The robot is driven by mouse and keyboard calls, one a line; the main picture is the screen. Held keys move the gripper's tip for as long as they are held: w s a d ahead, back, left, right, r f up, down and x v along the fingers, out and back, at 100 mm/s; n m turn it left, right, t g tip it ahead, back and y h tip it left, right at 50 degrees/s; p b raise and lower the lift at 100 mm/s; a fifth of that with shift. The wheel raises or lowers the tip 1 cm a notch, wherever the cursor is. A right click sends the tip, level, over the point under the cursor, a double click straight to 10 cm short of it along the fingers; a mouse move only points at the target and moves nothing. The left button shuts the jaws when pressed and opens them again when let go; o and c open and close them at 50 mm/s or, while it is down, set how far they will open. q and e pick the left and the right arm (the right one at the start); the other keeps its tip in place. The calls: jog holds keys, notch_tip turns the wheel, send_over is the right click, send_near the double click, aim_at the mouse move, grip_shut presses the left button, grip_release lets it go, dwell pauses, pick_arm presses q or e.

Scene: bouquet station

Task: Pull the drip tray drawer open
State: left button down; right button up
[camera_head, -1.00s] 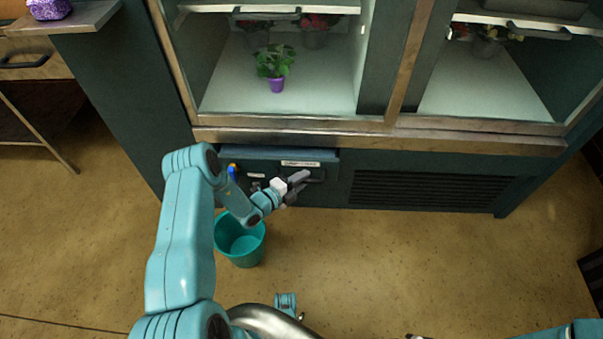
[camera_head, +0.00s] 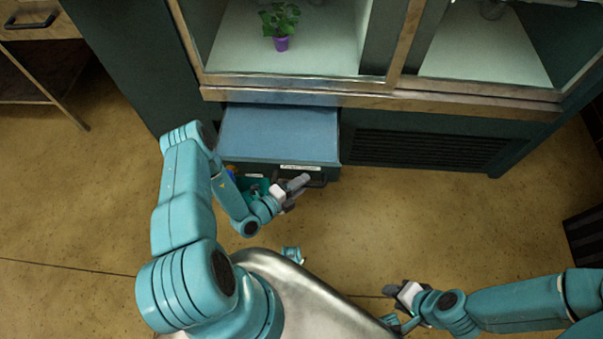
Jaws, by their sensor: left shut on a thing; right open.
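The drip tray drawer (camera_head: 280,135) sticks out from the base of the cabinet, with its flat blue top showing below the wooden sill. Its front carries a pale label strip and a dark handle (camera_head: 318,182) at the right. My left gripper (camera_head: 300,184) is shut on the handle at the drawer front; the fingers hide part of it. My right gripper (camera_head: 394,289) is open and empty, low over the floor at the lower right, well apart from the drawer.
A teal bucket (camera_head: 256,186) is mostly hidden beneath the drawer front and my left arm. A potted plant (camera_head: 280,22) stands in the cabinet above. A vent grille (camera_head: 430,150) lies right of the drawer.

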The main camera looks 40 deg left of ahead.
pick_arm(q)
jog(key=shift+s, duration=0.1)
jog(key=c, duration=1.1)
grip_release()
jog(key=shift+o, duration=0.2)
jog(key=p+v, duration=0.1)
jog(key=v, duration=1.5)
jog(key=shift+s+p, duration=0.15)
jog(key=shift+p, duration=0.25)
jog(key=shift+r, duration=0.15)
